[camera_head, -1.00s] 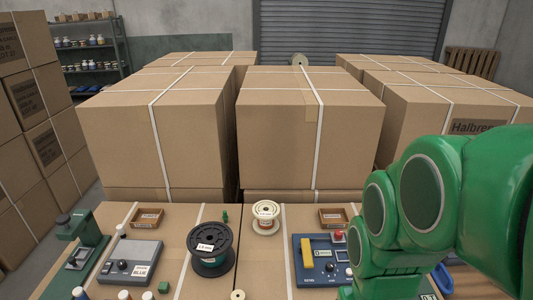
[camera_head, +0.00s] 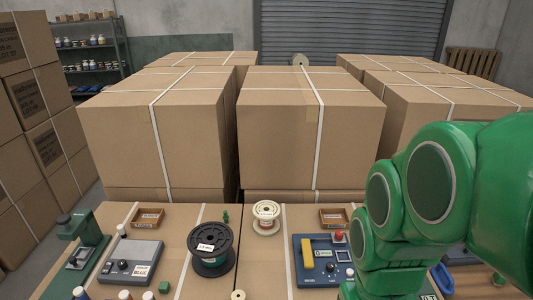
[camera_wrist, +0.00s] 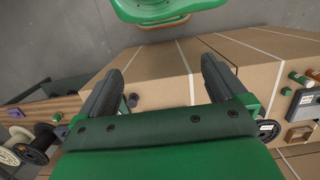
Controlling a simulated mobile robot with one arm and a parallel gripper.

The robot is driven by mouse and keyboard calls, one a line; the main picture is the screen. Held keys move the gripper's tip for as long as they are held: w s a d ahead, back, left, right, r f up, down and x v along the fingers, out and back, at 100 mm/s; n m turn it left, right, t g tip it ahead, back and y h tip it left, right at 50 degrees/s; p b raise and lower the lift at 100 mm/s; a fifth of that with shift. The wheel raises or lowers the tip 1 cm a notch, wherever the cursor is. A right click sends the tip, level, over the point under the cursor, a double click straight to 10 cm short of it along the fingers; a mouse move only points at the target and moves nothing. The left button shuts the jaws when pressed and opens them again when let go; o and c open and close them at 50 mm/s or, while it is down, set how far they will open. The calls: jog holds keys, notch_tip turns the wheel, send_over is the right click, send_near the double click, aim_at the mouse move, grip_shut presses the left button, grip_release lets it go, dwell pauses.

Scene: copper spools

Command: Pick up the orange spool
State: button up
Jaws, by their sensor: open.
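No plainly orange spool shows. A cream-flanged spool (camera_head: 266,217) with a label on top stands upright toward the back middle of the table in the head view; its winding is mostly hidden. A larger black spool (camera_head: 211,250) with dark winding stands left of it, nearer. In the wrist view, a black spool (camera_wrist: 28,145) and a pale spool (camera_wrist: 8,157) show at the lower left. A small dark spool-like thing (camera_wrist: 266,131) shows at the right, partly behind a finger. My gripper (camera_wrist: 162,66) is open and empty, away from the spools; the head view does not show its fingers.
A grey device (camera_head: 130,263), a blue control box (camera_head: 323,260) and two small brown trays (camera_head: 148,218) (camera_head: 333,217) stand on the table (camera_head: 180,210). Large strapped cartons (camera_head: 310,120) stand behind it. A green press-like stand (camera_head: 80,240) is at the left.

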jog(key=w+a+r+m+t+y, duration=0.1)
jog(key=w+a+r+m+y, duration=0.2)
jog(key=w, duration=0.5)
jog(key=w+a+r+m+y, duration=0.1)
jog(key=w+a+m+y, duration=0.15)
jog(key=w+a, duration=0.4)
jog(key=w+a+r+m+t+y, duration=0.1)
jog(key=w+a+r+m+y, duration=0.2)
jog(key=w, duration=0.6)
jog(key=w+d+f+m+t+y, duration=0.25)
jog(key=w+m, duration=0.55)
jog(key=w, duration=0.7)
jog(key=w+d+f+m+t+y, duration=0.1)
jog(key=w+d+m+t, duration=0.45)
jog(key=w, duration=0.85)
jog(key=m+g, duration=0.2)
send_near(270, 219)
jog(key=w+f, duration=0.1)
jog(key=w+a+f, duration=0.1)
jog(key=w, duration=0.1)
jog(key=w+f, duration=0.2)
jog(key=shift+a+f, duration=0.1)
jog(key=shift+a, duration=0.15)
jog(key=shift+f, duration=0.6)
jog(key=shift+w+a+f, duration=0.1)
jog(key=shift+w+a, duration=0.1)
jog(key=shift+a, duration=0.05)
jog(key=shift+x, duration=3.55)
jog(key=shift+a, duration=0.1)
